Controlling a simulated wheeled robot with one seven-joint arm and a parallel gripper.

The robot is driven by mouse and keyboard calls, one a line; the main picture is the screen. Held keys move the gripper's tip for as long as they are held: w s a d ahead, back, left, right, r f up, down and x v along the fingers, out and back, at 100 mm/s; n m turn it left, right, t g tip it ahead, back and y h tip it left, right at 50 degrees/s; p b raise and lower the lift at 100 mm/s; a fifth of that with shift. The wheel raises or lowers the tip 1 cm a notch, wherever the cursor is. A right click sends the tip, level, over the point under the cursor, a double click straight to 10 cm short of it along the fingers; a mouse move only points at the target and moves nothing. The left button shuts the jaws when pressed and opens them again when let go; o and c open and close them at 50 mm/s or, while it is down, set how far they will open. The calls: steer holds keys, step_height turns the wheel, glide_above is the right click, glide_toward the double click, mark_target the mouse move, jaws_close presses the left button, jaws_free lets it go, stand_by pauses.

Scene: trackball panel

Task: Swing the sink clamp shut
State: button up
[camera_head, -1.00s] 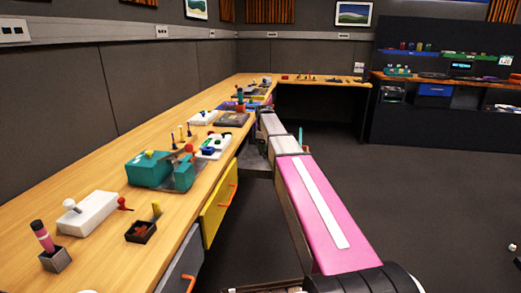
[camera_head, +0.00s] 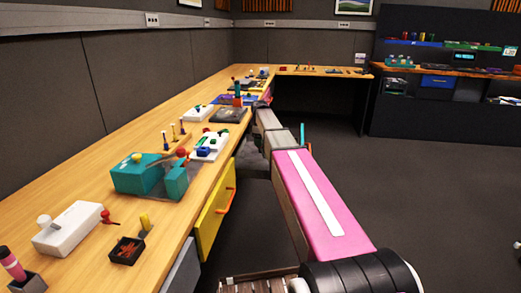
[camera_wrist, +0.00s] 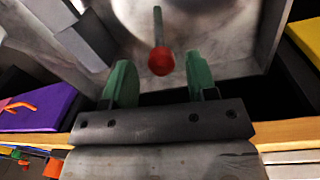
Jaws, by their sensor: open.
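In the wrist view a red ball knob (camera_wrist: 161,61) on a thin grey stem (camera_wrist: 157,25) stands over a worn grey metal surface (camera_wrist: 235,50) with raised edges. I take the knob and stem for the sink clamp's handle; the rest of the clamp cannot be made out. My gripper (camera_wrist: 160,82) has two green fingers, open and apart, one on each side of the knob. Gaps show between the knob and both fingers. In the head view my gripper and the clamp are too small or hidden to tell clearly.
A purple panel with an orange part (camera_wrist: 35,107) lies left of the grey surface, a yellow piece (camera_wrist: 307,38) right. The wooden bench (camera_head: 120,185) holds a teal block device (camera_head: 140,175), a white box (camera_head: 68,228) and several small fixtures. The floor at right is open.

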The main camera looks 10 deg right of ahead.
steer(key=shift+w+f, duration=0.15)
steer(key=shift+f, duration=2.35)
steer(key=shift+d, duration=0.1)
jaws_close()
